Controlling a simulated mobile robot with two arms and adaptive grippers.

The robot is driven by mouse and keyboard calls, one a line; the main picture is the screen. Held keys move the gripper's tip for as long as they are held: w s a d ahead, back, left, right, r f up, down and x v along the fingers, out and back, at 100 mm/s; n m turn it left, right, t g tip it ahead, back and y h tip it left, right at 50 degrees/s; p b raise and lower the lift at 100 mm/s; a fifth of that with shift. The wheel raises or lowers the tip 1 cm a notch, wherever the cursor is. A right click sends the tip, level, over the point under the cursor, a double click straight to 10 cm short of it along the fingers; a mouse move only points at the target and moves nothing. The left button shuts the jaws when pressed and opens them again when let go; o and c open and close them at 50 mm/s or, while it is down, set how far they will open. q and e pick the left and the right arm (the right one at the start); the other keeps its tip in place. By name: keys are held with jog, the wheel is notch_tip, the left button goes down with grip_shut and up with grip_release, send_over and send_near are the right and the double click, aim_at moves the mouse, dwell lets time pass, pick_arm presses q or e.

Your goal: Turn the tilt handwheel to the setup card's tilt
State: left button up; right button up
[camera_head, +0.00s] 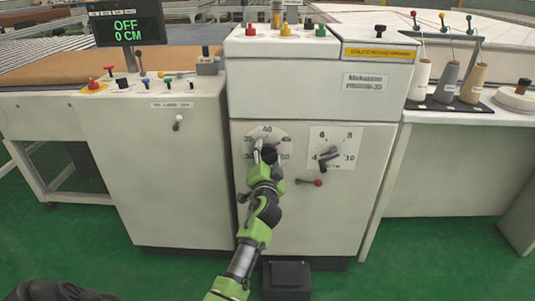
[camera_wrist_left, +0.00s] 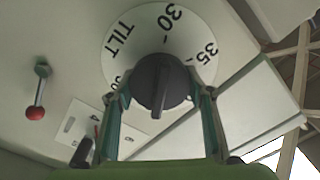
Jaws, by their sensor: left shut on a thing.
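The tilt handwheel is a dark round knob (camera_wrist_left: 160,80) with a raised pointer ridge, on a white tilt dial (camera_wrist_left: 135,28) marked TILT, 30 and 35 in the left wrist view. In the head view the dial (camera_head: 284,135) is on the front of the white machine, and my gripper largely covers the knob. My left gripper (camera_head: 266,151) is shut on the knob, with one finger on each side of it in the left wrist view (camera_wrist_left: 160,98). Part of the dial's scale is hidden by knob and fingers. I cannot make out a setup card.
A second dial (camera_head: 343,136) and a red-tipped lever (camera_head: 318,183) are close to the right of the tilt dial. A display (camera_head: 127,24) at the upper left reads OFF and 0 CM. A black box (camera_head: 287,276) stands on the green floor below.

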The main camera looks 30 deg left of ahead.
pick_arm(q)
jog(key=shift+r, duration=0.15)
pick_arm(e)
jog(key=shift+s+f, duration=0.1)
jog(key=shift+s, duration=0.05)
pick_arm(q)
jog(key=o, duration=1)
jog(key=shift+o, duration=0.7)
pick_arm(e)
jog(key=shift+s, duration=0.15)
pick_arm(q)
jog(key=v, duration=1.2)
jog(key=shift+f, duration=0.25)
